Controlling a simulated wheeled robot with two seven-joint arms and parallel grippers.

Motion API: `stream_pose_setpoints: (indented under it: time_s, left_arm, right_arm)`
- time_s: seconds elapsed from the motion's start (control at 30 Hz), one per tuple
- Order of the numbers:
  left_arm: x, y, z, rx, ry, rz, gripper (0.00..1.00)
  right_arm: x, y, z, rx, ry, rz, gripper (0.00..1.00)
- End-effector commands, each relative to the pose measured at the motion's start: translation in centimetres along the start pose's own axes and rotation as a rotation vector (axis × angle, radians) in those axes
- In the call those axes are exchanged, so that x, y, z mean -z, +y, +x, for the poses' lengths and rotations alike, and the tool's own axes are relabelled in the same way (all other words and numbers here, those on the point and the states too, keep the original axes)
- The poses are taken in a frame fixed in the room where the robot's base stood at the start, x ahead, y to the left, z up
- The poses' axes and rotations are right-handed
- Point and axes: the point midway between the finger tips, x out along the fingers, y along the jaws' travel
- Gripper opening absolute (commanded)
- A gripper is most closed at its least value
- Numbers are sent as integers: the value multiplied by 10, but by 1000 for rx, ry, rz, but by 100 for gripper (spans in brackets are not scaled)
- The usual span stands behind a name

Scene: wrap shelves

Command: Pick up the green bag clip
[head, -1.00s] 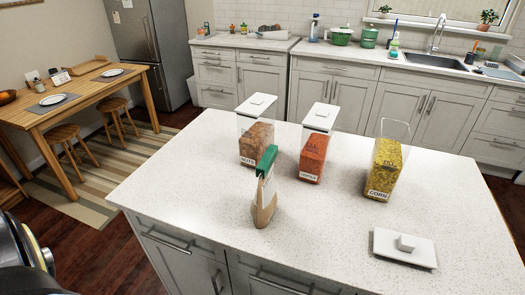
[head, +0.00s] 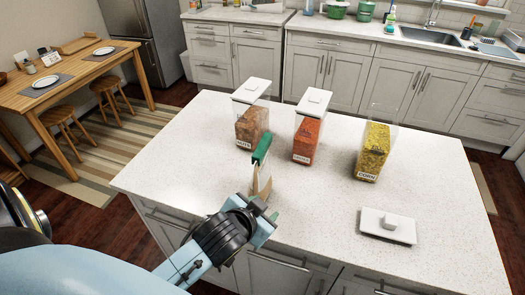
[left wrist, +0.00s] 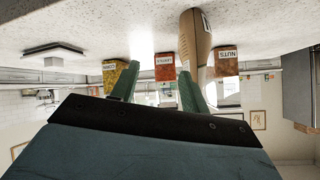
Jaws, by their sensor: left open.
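The green bag clip (head: 262,149) sits across the top of a brown paper bag (head: 262,182) that stands upright near the front edge of the white island. My left gripper (head: 264,212) is open in front of the bag and hides its lower part in the head view. In the left wrist view, which appears upside down, its two green fingers (left wrist: 156,88) are apart with nothing visibly held. The bag (left wrist: 196,40) shows there behind the right-hand finger. I cannot make out the clip in that view. My right gripper is not in view.
The corn container is open; a white lid (head: 388,226) lies at the island's right front. The counter between bag and lid is clear.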

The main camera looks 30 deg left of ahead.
Motion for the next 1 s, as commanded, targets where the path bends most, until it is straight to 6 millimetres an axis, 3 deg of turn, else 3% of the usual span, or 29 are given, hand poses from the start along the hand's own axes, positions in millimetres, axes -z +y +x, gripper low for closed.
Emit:
stream_pose_setpoints:
  time_s: [0.03, 0.17, 0.3, 0.43, 0.57, 0.7, 0.8, 0.87, 0.97, 1.0]
  left_arm:
    - [35, -6, 1, 25, 121, 25, 45]
    - [130, -14, -14, 69, 476, 105, 45]
    - [234, 0, -67, 54, 940, 272, 45]
    - [291, 37, -132, -39, 1329, 511, 45]
    - [300, 83, -184, -195, 1613, 840, 45]
    - [271, 120, -203, -405, 1741, 1290, 45]
    - [240, 125, -190, -560, 1683, 1647, 45]
    - [222, 118, -175, -641, 1581, 1862, 45]
    - [197, 85, -141, -748, 1300, 2193, 45]
    - [191, 66, -128, -776, 1158, 2303, 45]
  right_arm:
    - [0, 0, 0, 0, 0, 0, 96]
    - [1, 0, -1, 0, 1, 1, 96]
    - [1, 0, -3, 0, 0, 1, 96]
    - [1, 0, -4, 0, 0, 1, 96]
    - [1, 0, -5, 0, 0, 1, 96]
    - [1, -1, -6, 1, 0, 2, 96]
    - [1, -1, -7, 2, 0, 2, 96]
    - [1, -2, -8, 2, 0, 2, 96]
    - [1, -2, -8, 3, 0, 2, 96]
    - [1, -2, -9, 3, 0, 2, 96]
